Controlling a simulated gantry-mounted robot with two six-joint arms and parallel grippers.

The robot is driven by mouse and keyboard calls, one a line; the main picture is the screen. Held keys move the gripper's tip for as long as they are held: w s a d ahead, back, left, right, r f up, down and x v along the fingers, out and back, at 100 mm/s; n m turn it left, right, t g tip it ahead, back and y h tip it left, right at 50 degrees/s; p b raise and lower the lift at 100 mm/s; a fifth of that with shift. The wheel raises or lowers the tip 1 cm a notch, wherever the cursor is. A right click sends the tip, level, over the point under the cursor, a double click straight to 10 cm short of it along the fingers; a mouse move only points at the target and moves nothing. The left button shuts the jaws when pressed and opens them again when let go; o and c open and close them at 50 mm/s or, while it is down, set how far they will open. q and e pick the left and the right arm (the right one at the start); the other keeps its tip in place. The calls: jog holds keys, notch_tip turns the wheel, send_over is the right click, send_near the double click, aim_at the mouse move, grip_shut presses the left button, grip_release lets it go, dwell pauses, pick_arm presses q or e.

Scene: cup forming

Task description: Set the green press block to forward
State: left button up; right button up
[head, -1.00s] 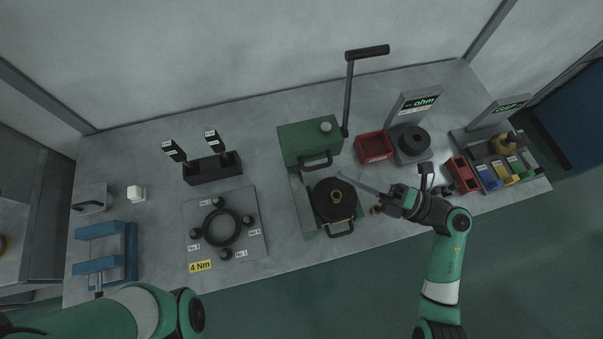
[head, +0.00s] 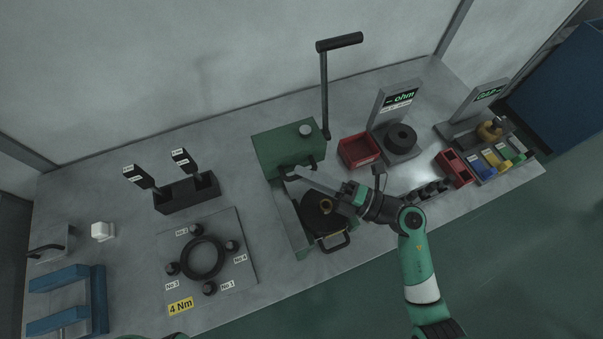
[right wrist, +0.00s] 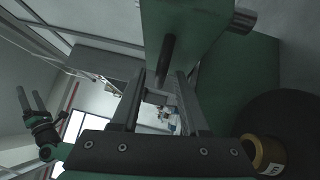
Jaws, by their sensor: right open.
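The green press block (head: 284,147) sits at the back of the press bed, with a dark handle (head: 317,164) on its front side. My right gripper (head: 290,173) is open, its fingers reaching left to just in front of this handle. In the right wrist view the green block (right wrist: 188,25) fills the top, and the dark handle bar (right wrist: 166,58) shows near and between the open fingertips (right wrist: 160,82). I cannot tell whether the fingers touch it.
A black round die with a brass centre (right wrist: 264,153) lies on the bed, partly under my right gripper. A red bin (head: 359,151) and the ohm meter stand (head: 393,105) are to the right. A ring fixture plate (head: 236,278) lies left.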

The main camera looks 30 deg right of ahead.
jog(key=shift+w+a+r, duration=0.1)
jog(key=shift+w+a, duration=0.35)
jog(key=shift+w, duration=0.1)
grip_shut()
dwell(1.1)
